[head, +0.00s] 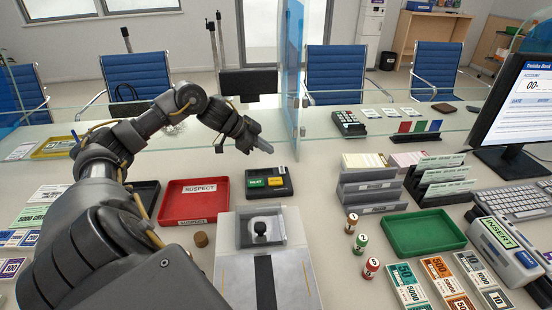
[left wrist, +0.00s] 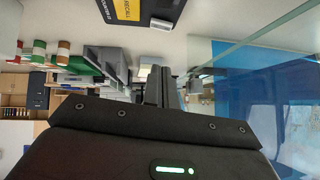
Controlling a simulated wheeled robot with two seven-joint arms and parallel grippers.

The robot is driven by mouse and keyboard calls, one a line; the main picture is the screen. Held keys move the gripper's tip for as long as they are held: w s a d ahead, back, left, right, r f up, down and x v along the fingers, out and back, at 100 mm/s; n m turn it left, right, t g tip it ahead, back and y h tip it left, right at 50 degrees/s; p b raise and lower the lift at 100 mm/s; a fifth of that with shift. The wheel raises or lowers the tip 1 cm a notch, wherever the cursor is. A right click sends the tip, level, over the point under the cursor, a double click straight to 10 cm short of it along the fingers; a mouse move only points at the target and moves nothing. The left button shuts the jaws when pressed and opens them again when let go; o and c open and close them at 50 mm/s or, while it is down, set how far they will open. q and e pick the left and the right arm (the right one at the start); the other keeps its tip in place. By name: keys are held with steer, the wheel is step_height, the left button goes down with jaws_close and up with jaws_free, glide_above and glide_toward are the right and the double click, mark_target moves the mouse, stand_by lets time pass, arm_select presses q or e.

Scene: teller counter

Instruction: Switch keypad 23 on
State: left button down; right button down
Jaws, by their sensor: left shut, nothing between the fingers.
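A dark keypad (head: 348,123) with rows of keys stands on the counter at the glass screen, right of the centre in the head view. I cannot read a number on it or tell whether it is on. A black box with a green NEXT button and a yellow RECALL button (head: 269,182) lies nearer; its yellow part shows at the top of the left wrist view (left wrist: 132,10). My left gripper (head: 266,147) is shut and empty, in the air beyond and above this box, left of the keypad and apart from it. My right gripper is not in view.
A glass screen (head: 291,65) stands between my left gripper and the keypad. A red SUSPECT tray (head: 193,203), a white device with a black knob (head: 260,260), grey note racks (head: 368,190) and a green tray (head: 422,232) fill the near counter. A monitor (head: 515,100) stands at right.

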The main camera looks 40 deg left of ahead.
mark_target(283, 167)
arm_select(q)
steer(key=x, duration=0.4)
steer(key=f+x, duration=0.1)
steer(key=x, duration=0.1)
steer(key=shift+s+a, duration=0.3)
steer(key=shift+a, duration=0.1)
steer(key=shift+a+f, duration=0.2)
steer(key=shift+f, duration=0.8)
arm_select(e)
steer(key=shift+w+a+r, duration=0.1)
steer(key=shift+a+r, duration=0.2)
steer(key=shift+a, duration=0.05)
arm_select(q)
steer(key=shift+a, duration=0.1)
